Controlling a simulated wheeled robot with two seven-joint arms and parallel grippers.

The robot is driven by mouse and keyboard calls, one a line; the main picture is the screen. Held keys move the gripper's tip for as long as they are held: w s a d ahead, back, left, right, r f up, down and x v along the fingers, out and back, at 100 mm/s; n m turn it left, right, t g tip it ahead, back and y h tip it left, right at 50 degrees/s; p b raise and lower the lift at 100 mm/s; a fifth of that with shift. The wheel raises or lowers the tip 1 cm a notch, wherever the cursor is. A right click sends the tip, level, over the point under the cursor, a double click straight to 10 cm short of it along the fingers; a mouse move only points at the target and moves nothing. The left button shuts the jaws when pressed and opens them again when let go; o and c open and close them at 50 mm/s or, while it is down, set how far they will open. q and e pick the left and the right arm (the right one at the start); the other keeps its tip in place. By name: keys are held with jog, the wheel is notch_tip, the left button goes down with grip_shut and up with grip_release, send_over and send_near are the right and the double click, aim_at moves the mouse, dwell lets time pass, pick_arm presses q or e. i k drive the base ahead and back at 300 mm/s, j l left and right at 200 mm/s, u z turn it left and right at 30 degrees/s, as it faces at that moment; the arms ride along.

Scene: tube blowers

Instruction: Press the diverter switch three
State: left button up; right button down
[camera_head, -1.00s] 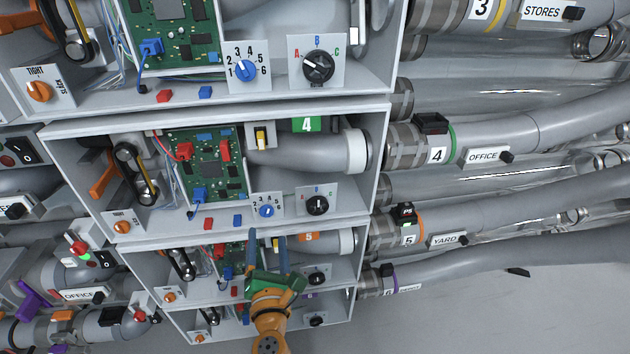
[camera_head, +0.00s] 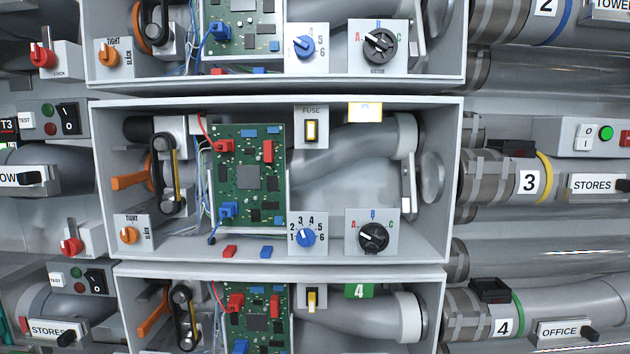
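Bay three (camera_head: 278,250) is the open grey cabinet in the middle of the camera_head view, in line with the tube collar marked 3 (camera_head: 528,181). Inside are a round black A-B-C knob (camera_head: 373,237), a blue 1-to-6 dial (camera_head: 305,237) and a yellow fuse switch (camera_head: 311,130). An orange lever (camera_head: 130,182) sticks out at its left. A black rocker switch (camera_head: 68,118) marked I and O is on a grey box further left. I see no label reading "diverter", so I cannot tell which control is the diverter switch. Neither gripper is in view.
A similar bay (camera_head: 275,82) is above and bay four (camera_head: 280,272) below, marked by a green 4 tag (camera_head: 359,291). A box with a green button (camera_head: 606,133) is at the right, above the STORES sign (camera_head: 594,184). Tubes and collars fill the right side.

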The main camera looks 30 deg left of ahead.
aim_at(68, 116)
jog(key=u, duration=2.2)
